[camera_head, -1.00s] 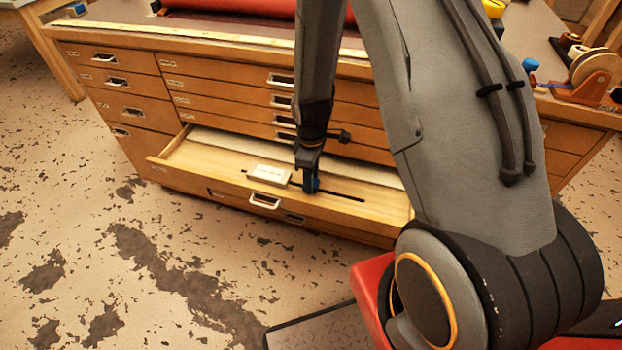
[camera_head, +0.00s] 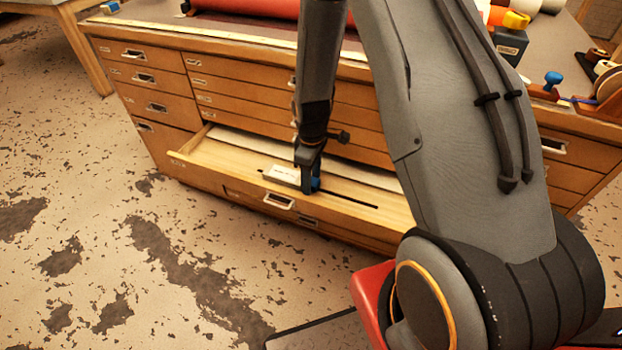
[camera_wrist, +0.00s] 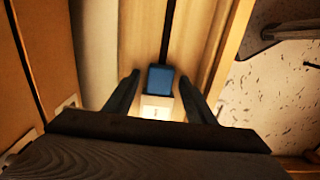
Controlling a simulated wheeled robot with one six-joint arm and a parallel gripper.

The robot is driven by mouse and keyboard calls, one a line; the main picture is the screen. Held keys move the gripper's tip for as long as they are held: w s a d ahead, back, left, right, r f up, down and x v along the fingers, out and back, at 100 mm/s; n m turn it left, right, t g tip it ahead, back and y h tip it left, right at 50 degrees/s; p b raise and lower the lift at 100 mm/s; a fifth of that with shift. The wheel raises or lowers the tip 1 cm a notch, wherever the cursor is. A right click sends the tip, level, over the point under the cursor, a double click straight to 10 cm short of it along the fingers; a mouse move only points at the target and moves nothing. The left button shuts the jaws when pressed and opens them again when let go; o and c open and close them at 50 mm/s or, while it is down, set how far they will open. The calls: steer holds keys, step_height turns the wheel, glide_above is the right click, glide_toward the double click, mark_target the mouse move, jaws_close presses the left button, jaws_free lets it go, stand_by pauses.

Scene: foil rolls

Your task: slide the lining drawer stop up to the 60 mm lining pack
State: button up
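The blue drawer stop (camera_head: 316,184) sits on the dark slot in the open drawer, partly behind my gripper (camera_head: 309,186). In the wrist view the blue stop (camera_wrist: 160,78) lies between my two fingertips (camera_wrist: 159,77), with a narrow gap on each side. The pale lining pack (camera_head: 283,174) lies on the drawer floor to the left of the stop. In the wrist view the pack (camera_wrist: 156,107) is right up against the stop or very close; I cannot tell if they touch. My fingers are apart, low over the drawer.
The open drawer (camera_head: 235,186) has a raised front edge with a handle (camera_head: 278,201). A pale sheet lies along its back. The slot (camera_head: 360,200) runs free to the right of the stop. Closed drawers rise behind, and red rolls (camera_head: 255,8) lie on top.

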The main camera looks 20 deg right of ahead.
steer(key=shift+r, duration=3.9)
steer(key=shift+r, duration=0.15)
steer(key=s+a+r+m+p, duration=0.1)
steer(key=s+r+m+p, duration=0.2)
steer(key=s+r+m, duration=0.7)
steer(key=s+r, duration=0.9)
steer(key=s, duration=0.1)
steer(key=shift+s+r, duration=0.15)
steer(key=shift+s, duration=0.1)
steer(key=shift+c, duration=0.4)
